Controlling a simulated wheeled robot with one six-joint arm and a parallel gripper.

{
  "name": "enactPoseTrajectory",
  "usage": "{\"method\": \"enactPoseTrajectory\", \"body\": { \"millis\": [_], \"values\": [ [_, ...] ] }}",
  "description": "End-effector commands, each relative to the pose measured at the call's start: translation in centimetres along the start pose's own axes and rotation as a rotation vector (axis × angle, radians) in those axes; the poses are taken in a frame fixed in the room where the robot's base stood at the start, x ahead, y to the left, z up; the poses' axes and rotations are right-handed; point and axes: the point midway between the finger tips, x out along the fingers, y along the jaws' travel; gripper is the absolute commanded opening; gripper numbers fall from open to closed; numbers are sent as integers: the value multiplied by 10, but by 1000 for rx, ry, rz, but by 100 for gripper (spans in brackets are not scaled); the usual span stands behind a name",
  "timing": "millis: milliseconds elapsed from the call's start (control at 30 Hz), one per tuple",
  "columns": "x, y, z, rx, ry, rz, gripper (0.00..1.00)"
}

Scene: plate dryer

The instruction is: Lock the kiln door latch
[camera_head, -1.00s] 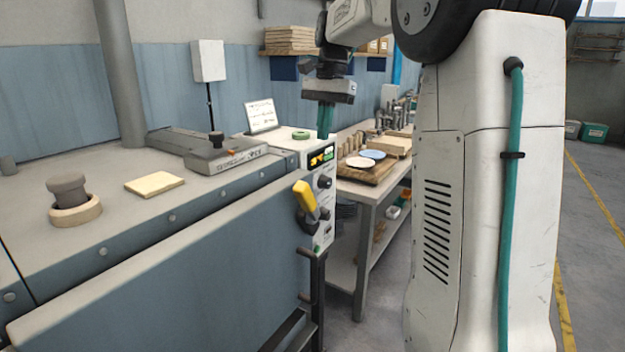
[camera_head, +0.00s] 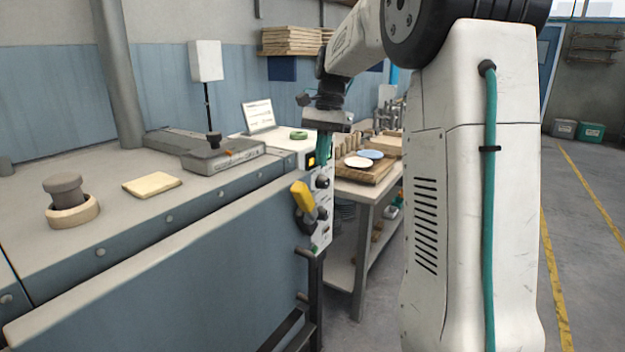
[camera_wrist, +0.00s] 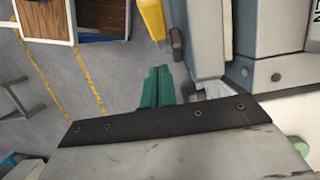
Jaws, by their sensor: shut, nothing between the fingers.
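The kiln (camera_head: 190,250) is a large grey-blue box on the left with a closed front. Its latch has a yellow handle (camera_head: 302,195) at the right end of the front, tilted, its upper end leaning left. The handle also shows at the top of the wrist view (camera_wrist: 152,18). My gripper (camera_head: 324,150) points down, its teal fingers in front of the control panel (camera_head: 322,172), above and a little right of the handle. In the wrist view the fingers (camera_wrist: 157,84) are together and empty, apart from the handle. Their tips are hard to make out in the head view.
Dark knobs (camera_head: 322,182) sit on the panel beside the handle. A sponge-like pad (camera_head: 152,185) and a round plug (camera_head: 66,200) lie on the kiln top. A workbench (camera_head: 352,190) with plates stands behind. Open floor (camera_head: 575,270) lies right.

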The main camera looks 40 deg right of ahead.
Motion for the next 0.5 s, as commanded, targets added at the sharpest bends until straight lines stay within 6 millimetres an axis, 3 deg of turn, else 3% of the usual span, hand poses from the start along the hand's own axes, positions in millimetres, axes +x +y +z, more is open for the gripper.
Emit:
{"method": "enactPoseTrajectory", "body": {
  "millis": [167,500],
  "values": [
    [36,0,2,-1,-1,1,0],
    [59,0,28,-1,1,0,0]
  ]
}}
